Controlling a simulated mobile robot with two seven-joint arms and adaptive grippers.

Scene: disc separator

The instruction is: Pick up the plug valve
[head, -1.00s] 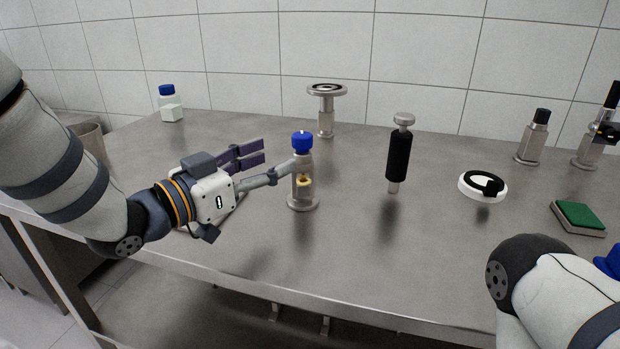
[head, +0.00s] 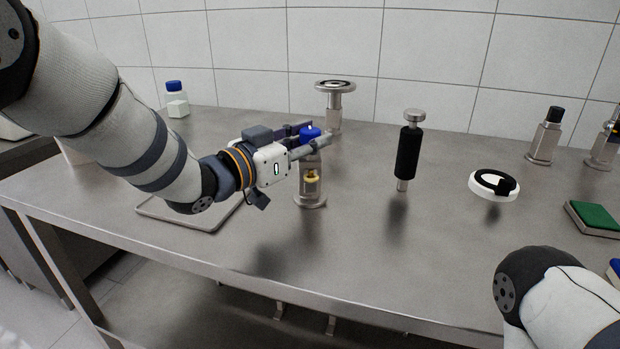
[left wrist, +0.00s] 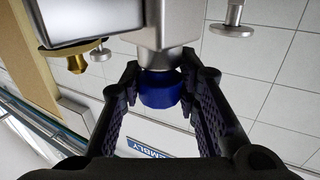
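A metal fitting with a blue cap (head: 310,133) and a brass-coloured part on its front stands upright on a round foot (head: 311,201) on the steel table; I take it for the plug valve. My left gripper (head: 312,138) is at its top, one finger on each side of the blue cap. In the left wrist view the blue cap (left wrist: 161,90) sits between the two open fingers (left wrist: 161,82), beside the metal body (left wrist: 163,25). Small gaps seem to show beside the cap. The fingers partly hide the upper body in the head view. My right gripper is out of view.
Behind it stands a flanged metal piece (head: 334,101). To the right are a black-sleeved cylinder (head: 408,154), a white ring (head: 478,190) and a green pad (head: 594,217). A flat tray (head: 160,215) lies under my left arm. The table's front centre is clear.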

